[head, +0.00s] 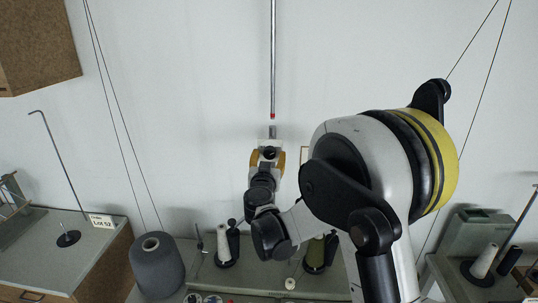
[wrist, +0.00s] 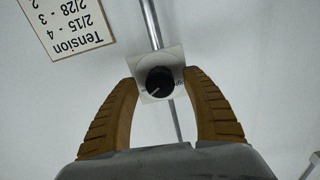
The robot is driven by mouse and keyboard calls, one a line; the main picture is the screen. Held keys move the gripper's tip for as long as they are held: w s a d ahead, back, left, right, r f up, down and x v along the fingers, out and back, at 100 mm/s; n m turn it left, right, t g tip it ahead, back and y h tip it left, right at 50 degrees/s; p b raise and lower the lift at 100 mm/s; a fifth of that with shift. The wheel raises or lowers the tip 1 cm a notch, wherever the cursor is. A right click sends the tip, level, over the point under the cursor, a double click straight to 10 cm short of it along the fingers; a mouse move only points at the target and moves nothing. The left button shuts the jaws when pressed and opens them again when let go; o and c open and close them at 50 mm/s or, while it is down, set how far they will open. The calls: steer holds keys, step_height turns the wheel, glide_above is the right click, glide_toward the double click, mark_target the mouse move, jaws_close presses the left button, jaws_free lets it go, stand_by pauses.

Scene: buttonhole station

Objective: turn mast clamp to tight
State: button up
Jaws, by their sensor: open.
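The mast clamp shows in the wrist view as a round black knob (wrist: 159,80) on a square white plate (wrist: 171,60). A pale pointer line on the knob points to the lower left. Small print at the plate's right edge is too small to read. The plate sits on a metal mast (wrist: 151,22), which also shows upright against the wall in the head view (head: 273,60). My gripper (wrist: 161,78) is open, with one tan finger on each side of the knob. Contact with the knob cannot be told. In the head view my gripper (head: 267,157) hides the knob.
A "Tension" card (wrist: 68,25) is on the wall. A grey yarn cone (head: 157,268) and smaller spools, one white (head: 223,243), stand on the bench below. Thin cords (head: 112,110) run at left and right. A brown box (head: 38,45) hangs upper left.

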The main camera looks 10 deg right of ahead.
steer(key=shift+w+d, duration=0.1)
steer(key=shift+w, duration=0.2)
steer(key=c, duration=1.2)
